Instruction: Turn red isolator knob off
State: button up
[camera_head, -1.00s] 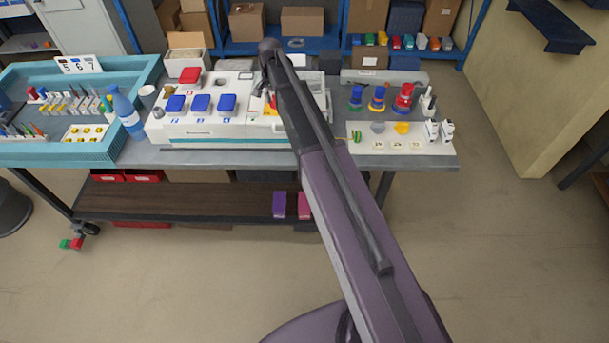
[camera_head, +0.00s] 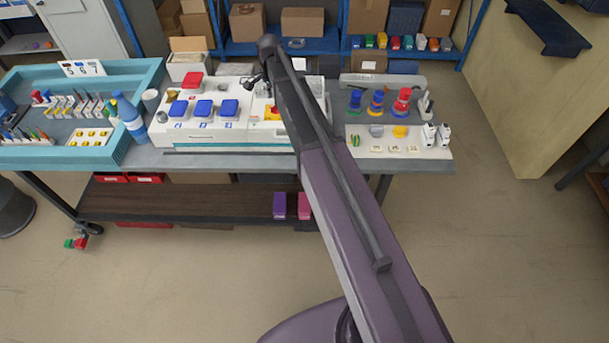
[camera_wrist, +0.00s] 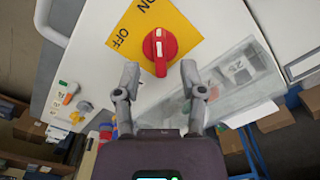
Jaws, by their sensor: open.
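The red isolator knob (camera_wrist: 161,54) sits on a yellow plate (camera_wrist: 185,25) marked ON and OFF. In the wrist view its grip bar runs up and down with a white mark; ON is above it and OFF to its left. In the head view the red knob (camera_head: 272,112) is partly hidden by my arm. My gripper (camera_wrist: 160,73) is open. Its two fingertips are apart on either side of the knob's lower end, with no clear contact. In the head view my gripper (camera_head: 252,82) is small and dark above the white panel.
Coloured rings and plugs (camera_head: 402,100) stand to the right. A clear cover (camera_wrist: 235,75) lies beside the knob.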

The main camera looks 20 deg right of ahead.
jog(key=shift+r+p, duration=4.95)
jog(key=shift+r, duration=0.35)
jog(key=s+f+n+b, duration=0.6)
jog(key=s+f+b, duration=0.3)
jog(key=s, duration=0.5)
jog(key=s+f+n+b, duration=0.6)
jog(key=s+f+b, duration=0.3)
jog(key=s, duration=0.6)
jog(key=shift+d+n, duration=0.3)
jog(key=shift+d, duration=0.05)
